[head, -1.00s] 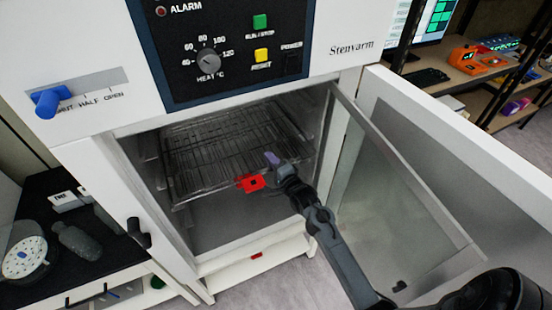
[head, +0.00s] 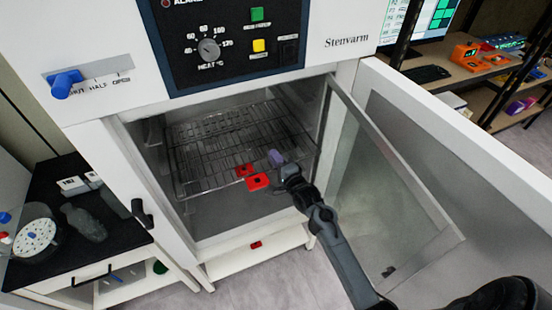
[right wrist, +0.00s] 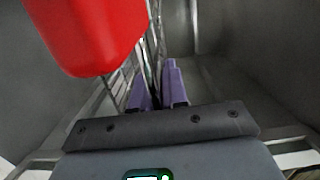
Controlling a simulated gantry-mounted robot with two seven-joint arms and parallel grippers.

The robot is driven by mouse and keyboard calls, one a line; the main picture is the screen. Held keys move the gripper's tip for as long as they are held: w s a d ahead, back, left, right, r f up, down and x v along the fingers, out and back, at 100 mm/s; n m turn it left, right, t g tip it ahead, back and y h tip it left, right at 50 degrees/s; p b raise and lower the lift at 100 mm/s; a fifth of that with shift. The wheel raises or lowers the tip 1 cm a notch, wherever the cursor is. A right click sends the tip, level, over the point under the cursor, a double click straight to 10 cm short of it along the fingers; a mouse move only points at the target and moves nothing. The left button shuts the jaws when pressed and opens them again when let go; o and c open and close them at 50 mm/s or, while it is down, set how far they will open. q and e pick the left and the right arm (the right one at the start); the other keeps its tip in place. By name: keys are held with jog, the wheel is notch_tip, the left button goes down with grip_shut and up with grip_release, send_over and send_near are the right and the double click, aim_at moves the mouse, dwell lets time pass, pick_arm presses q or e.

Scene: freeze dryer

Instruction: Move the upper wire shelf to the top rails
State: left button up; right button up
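The upper wire shelf (head: 215,132) lies inside the open chamber, with a red tag (head: 257,181) at its front edge. A second red tag (head: 244,170) shows just behind and to the left; the shelves overlap, so the lower one is hard to make out. My right gripper (head: 276,158) is at the shelf's front edge, right of the nearer tag. In the right wrist view its purple fingers (right wrist: 157,88) are close together with shelf wires between them, and the red tag (right wrist: 95,35) is large beside them. The top rails are not clearly visible. My left gripper is out of view.
The chamber door (head: 385,185) stands open on the right, close to my right arm. The control panel (head: 225,48) is above the opening. A black-topped cabinet (head: 110,245) with bottles and a dial-like dish stands at left. Shelving with electronics is at back right.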

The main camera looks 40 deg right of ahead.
jog(key=o, duration=0.5)
jog(key=shift+v, duration=5.45)
jog(key=shift+f, duration=0.1)
